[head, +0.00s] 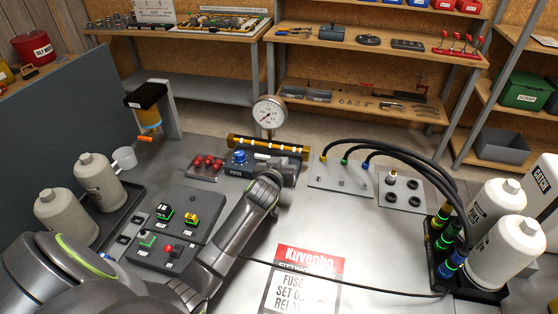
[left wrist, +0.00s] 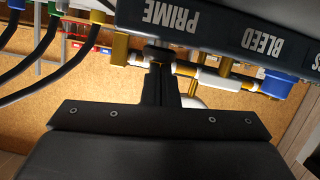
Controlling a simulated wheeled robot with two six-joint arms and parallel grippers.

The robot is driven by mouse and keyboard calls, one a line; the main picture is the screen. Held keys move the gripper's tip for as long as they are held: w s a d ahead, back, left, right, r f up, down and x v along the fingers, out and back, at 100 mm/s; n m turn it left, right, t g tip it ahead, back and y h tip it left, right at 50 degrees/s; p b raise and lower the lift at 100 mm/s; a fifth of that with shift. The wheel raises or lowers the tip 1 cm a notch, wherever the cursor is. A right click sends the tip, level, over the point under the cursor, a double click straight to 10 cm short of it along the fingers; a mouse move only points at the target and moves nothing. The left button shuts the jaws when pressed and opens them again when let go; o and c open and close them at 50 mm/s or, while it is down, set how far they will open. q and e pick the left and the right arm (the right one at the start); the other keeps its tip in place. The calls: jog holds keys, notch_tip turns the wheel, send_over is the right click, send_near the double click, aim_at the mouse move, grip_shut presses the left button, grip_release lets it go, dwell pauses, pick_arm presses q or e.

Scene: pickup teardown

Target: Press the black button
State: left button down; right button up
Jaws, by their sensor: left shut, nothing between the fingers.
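A dark pump box (head: 238,170) carries a blue knob (head: 240,157) and a white piece (head: 262,156). In the left wrist view the box's front (left wrist: 215,28) reads PRIME and BLEED. My left gripper (head: 285,165) is at the right end of this box and hides part of it. In the left wrist view the shut, empty fingers (left wrist: 160,75) reach to the PRIME end, by a dark round part (left wrist: 158,50) that looks like the black button. Whether they touch it cannot be told. My right gripper is out of view.
A pressure gauge (head: 269,113) stands behind the box, with a brass pipe (head: 250,143). Red caps (head: 207,163) sit to its left. Black hoses (head: 400,150) arch on the right. The table's front middle holds a sign (head: 300,280).

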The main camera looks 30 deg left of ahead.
pick_arm(q)
jog(key=r+p, duration=0.2)
jog(key=r, duration=0.1)
jog(key=r+p, duration=0.1)
jog(key=shift+w+a+r+p, duration=0.15)
jog(key=shift+a+r+p, duration=0.15)
jog(key=shift+a+p, duration=0.05)
jog(key=shift+s+d+f+b, duration=0.15)
jog(key=shift+s+f+b, duration=0.15)
jog(key=shift+s+b, duration=0.35)
jog(key=b+v, duration=0.1)
jog(key=v, duration=0.8)
jog(key=shift+w+r, duration=0.1)
jog(key=shift+r, duration=0.05)
dwell(1.6)
